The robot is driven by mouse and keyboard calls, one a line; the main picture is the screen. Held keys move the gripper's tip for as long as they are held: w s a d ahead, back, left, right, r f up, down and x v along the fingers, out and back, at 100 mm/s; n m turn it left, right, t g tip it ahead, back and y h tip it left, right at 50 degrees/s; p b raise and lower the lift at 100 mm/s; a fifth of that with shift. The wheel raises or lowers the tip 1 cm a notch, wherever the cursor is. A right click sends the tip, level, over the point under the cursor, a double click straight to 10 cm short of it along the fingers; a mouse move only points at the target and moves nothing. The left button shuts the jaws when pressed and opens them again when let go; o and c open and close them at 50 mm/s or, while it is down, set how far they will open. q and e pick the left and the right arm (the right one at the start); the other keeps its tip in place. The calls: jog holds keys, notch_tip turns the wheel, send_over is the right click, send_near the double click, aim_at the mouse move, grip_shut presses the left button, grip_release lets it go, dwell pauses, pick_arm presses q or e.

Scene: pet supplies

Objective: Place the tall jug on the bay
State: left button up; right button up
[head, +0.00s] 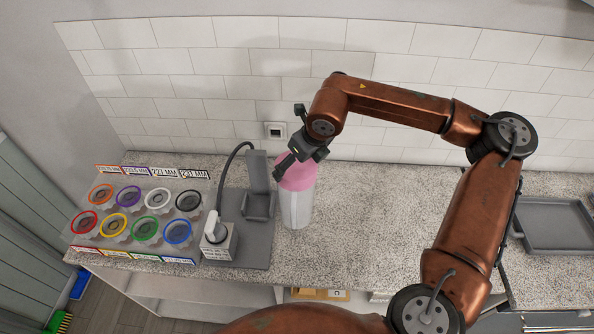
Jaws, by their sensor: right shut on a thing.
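The tall jug (298,206) is a white cylinder with a pink top, standing upright just right of the grey station on the counter. My right gripper (284,168) is at its pink upper part, from the upper left, and is shut on it. The fingertips are partly hidden against the jug. I cannot tell whether the jug's base touches the counter. A dark grey bay (258,206) with a small ledge and an upright back plate is directly left of the jug, and its ledge looks empty. My left gripper is not in view.
A clear rack (130,238) of several coloured rings stands at the left. A white nozzle device (216,240) with a black hose is left of the bay. A grey tray (562,224) lies at the right. Tiled wall stands behind; the counter's middle is clear.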

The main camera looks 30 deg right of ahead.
jog(key=shift+w+d+f, duration=0.2)
jog(key=shift+d+f, duration=0.05)
jog(key=shift+f, duration=0.1)
notch_tip(320, 180, down, 3)
jog(key=shift+w+d+f, duration=0.1)
jog(key=shift+d+f, duration=0.05)
jog(key=shift+f, duration=0.05)
jog(key=shift+f, duration=0.1)
jog(key=shift+f, duration=0.15)
jog(key=o, duration=1.8)
jog(key=shift+c, duration=0.2)
